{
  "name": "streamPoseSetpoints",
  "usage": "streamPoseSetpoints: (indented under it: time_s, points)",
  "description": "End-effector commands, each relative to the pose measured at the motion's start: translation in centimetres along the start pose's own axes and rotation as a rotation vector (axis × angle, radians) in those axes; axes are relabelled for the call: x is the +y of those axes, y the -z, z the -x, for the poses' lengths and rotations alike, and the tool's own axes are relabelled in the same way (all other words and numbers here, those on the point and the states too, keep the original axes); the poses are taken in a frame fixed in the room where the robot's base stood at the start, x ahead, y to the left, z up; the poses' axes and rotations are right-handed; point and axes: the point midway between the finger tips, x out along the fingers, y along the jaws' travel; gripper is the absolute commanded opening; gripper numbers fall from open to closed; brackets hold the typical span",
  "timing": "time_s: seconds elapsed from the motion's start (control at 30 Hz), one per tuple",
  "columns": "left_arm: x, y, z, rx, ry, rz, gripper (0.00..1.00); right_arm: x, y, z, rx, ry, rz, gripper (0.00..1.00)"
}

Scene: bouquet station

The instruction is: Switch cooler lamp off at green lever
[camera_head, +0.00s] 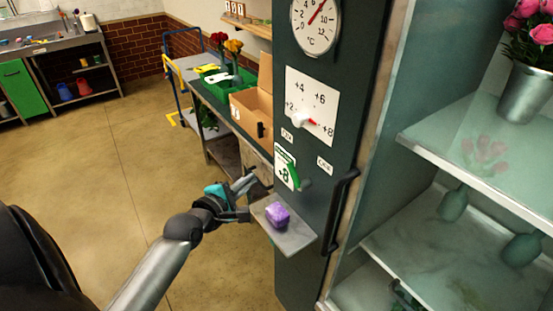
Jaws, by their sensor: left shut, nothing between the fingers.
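The green lever (294,176) sits on the dark front panel of the cooler (340,80), beside a small white-and-green sign (281,160). It hangs tilted, its lower end to the right. My left gripper (250,184) is left of the lever and apart from it, just above the left end of a small grey shelf. Its fingers are shut with nothing between them. My right gripper is not in view. I cannot make out the lamp itself or whether it is lit.
A purple block (277,215) lies on the small shelf (296,238) below the lever. A dial plate (311,105) with a red-tipped pointer is above. The black door handle (341,210) stands out at right. A workbench with a cardboard box (252,108) is behind; open floor lies left.

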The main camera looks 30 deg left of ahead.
Motion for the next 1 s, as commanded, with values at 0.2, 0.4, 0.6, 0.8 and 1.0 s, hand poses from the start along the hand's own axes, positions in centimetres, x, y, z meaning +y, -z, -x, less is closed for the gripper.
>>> streamPoseSetpoints:
  time_s: [0.2,0.4,0.6,0.8,1.0]
  points:
    - [0.3,-0.1,0.1,-0.003,-0.004,0.01,0.0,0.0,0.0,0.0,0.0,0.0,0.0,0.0]
    - [0.3,-0.1,-0.1,-0.003,-0.004,0.008,0.0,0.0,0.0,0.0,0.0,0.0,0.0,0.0]
    - [0.3,-0.1,-1.7,-0.003,-0.005,0.006,0.0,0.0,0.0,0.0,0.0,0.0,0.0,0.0]
    - [0.3,-0.1,-4.8,-0.003,-0.005,0.007,0.0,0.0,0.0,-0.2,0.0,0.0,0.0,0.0]
    - [0.3,-0.1,-7.9,-0.002,-0.005,0.005,0.0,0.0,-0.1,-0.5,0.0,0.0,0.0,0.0]
